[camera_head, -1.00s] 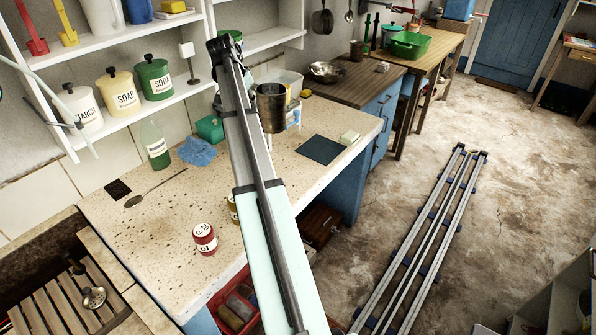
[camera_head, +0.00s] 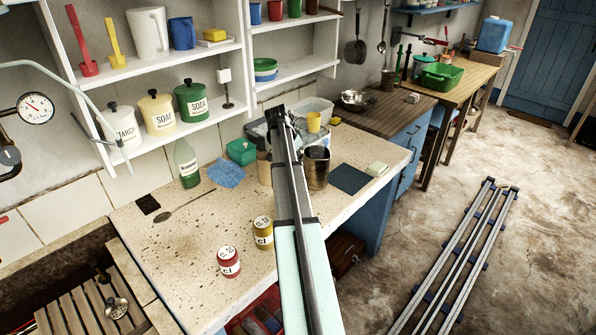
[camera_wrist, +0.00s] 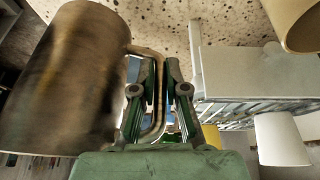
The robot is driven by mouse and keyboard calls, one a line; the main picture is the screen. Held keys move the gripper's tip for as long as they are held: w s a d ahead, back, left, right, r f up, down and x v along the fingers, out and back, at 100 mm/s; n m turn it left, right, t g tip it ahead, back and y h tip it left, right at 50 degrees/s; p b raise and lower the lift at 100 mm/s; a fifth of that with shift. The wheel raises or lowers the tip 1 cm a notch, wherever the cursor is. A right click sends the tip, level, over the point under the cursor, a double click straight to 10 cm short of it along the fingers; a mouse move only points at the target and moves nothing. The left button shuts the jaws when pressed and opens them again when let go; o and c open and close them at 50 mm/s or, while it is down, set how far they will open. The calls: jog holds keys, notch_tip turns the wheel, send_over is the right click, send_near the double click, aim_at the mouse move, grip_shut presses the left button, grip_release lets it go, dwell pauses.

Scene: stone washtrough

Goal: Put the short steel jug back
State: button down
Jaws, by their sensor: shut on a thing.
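The steel jug (camera_head: 316,168), a dull brownish-grey cylinder, is just right of my arm in the head view, near the dark blue mat. It fills the left of the wrist view (camera_wrist: 70,80), with its looped handle to the right. My gripper (camera_wrist: 160,85) is shut on that handle, its two fingers on either side of it. In the head view my arm hides the fingers. The jug looks close to the speckled counter (camera_head: 200,240), but I cannot tell whether its base touches.
The dark blue mat (camera_head: 350,179) and a pale sponge (camera_head: 377,169) lie right of the jug. A yellow cup (camera_head: 314,121) and clear tub (camera_head: 322,107) are behind. Yellow (camera_head: 263,234) and red (camera_head: 229,262) tins stand in front. Shelves (camera_head: 185,125) rise at the back.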

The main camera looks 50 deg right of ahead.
jog(key=shift+f+p, duration=0.5)
jog(key=shift+f, duration=2.5)
jog(key=shift+f, duration=0.15)
jog(key=c, duration=1.2)
grip_release()
jog(key=b+v, duration=0.2)
jog(key=v, duration=1)
jog(key=shift+d, duration=0.1)
